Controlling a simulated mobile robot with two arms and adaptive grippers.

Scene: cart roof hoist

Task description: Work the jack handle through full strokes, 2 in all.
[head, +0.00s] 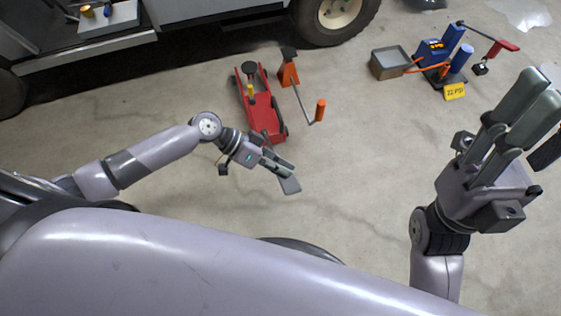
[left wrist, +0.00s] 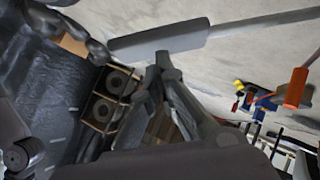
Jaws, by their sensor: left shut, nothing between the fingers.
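A red floor jack (head: 262,112) stands on the concrete beside the vehicle. In the left wrist view, a grey bar with a thicker grip (left wrist: 160,40), which looks like the jack handle, crosses the top. My left gripper (head: 284,180) is in front of the jack's near end in the head view. Its fingers are shut with nothing between them. In the left wrist view the fingertips (left wrist: 165,66) come up close below the grip; I cannot tell whether they touch it. My right gripper (head: 522,105) is raised at the right, away from the jack; its opening is unclear.
An orange stand (head: 289,70) with a crank rod and orange grip (head: 320,110) is right of the jack. A blue machine (head: 436,52), a grey bin (head: 392,62) and a yellow sign (head: 455,92) stand at the back right. A tyre (head: 335,15) is behind. Middle floor is clear.

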